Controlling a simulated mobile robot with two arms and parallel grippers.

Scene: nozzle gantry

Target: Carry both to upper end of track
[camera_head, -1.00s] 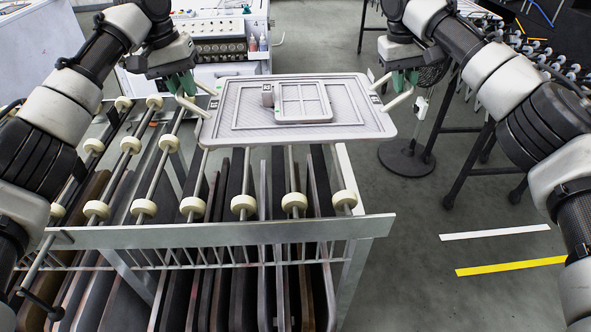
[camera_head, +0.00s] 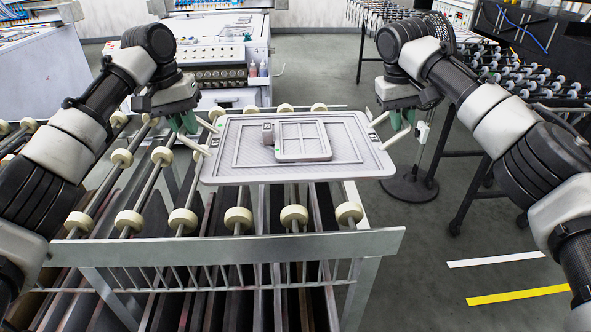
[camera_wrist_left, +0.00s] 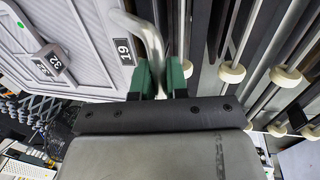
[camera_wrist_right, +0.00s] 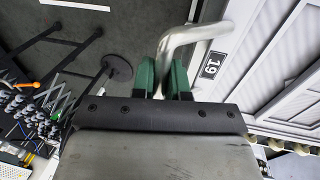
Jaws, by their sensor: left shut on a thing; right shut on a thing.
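A grey rectangular tray (camera_head: 222,172), marked 19, hangs level over the wheeled rack, held from both sides. A small window-shaped frame (camera_head: 318,153) lies flat on it, with a small block (camera_head: 268,134) beside the frame's left end. The block carries a label 32 in the left wrist view (camera_wrist_left: 47,65). My left gripper (camera_head: 182,123) is shut on the tray's left bar handle (camera_wrist_left: 150,35). My right gripper (camera_head: 402,119) is shut on its right bar handle (camera_wrist_right: 190,38). Whether the tray touches the wheels is hidden beneath it.
White wheels (camera_head: 294,218) on sloping rods make up the rack, with a metal front rail (camera_head: 230,247). More wheels show beyond the tray. A white machine (camera_head: 219,72) stands behind. A black round-based stand (camera_head: 411,187) is to the right; floor there is mostly open.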

